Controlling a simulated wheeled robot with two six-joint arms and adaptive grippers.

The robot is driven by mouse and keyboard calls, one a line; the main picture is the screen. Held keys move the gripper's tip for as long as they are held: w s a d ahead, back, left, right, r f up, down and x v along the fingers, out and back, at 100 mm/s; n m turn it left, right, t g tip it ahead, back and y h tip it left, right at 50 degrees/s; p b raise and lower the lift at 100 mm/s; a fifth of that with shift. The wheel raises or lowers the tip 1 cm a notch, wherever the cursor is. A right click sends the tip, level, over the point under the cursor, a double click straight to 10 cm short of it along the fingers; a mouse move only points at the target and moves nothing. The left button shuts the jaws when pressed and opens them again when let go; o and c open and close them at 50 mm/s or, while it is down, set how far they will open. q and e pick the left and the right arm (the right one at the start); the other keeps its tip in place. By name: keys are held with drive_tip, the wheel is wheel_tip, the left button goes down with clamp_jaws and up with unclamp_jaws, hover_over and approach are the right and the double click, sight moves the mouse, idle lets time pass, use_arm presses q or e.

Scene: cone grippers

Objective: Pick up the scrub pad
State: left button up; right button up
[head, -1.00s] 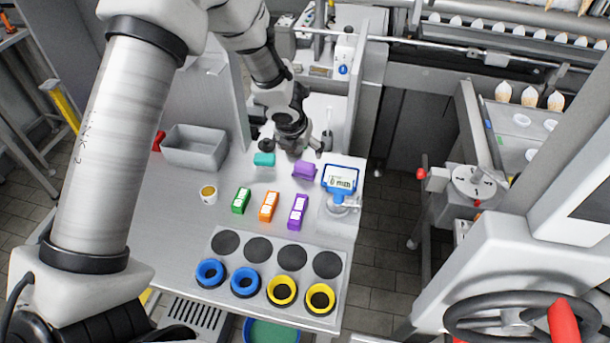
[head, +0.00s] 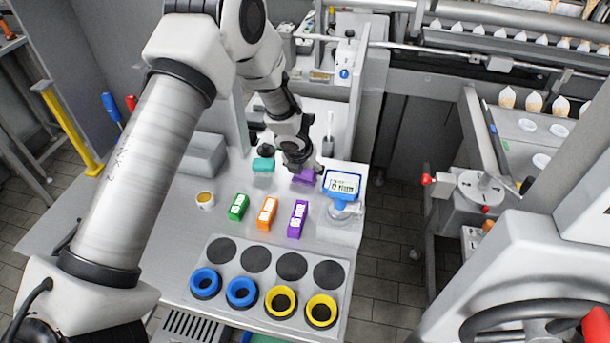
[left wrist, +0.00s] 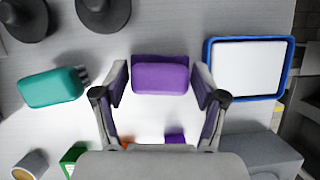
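The purple block that I take for the scrub pad (head: 305,178) lies on the grey worktop, partly hidden by my left gripper (head: 306,168) in the head view. In the left wrist view the pad (left wrist: 160,78) sits near the middle, between the two fingers of my left gripper (left wrist: 162,85). The fingers are spread, with a narrow gap showing on each side of the pad. I cannot tell the exact height of the fingers over it. My right gripper is not in view.
A teal block (head: 263,165) lies left of the pad, and a blue-framed display (head: 342,183) stands close on the right. Green (head: 238,207), orange (head: 267,213) and purple (head: 298,219) boxes stand in front. A plate (head: 214,303) with blue and yellow rings is nearer.

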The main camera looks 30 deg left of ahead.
use_arm(q)
drive_tip(key=c, duration=0.5)
wheel_tip(320, 180, up, 10)
drive_tip(key=p, duration=0.8)
drive_tip(key=shift+s+r+p, duration=0.1)
drive_tip(key=shift+p, duration=0.3)
drive_tip(key=shift+f, duration=0.2)
drive_tip(key=shift+o, duration=0.7)
drive_tip(key=shift+w, duration=0.2)
drive_tip(key=shift+s, duration=0.1)
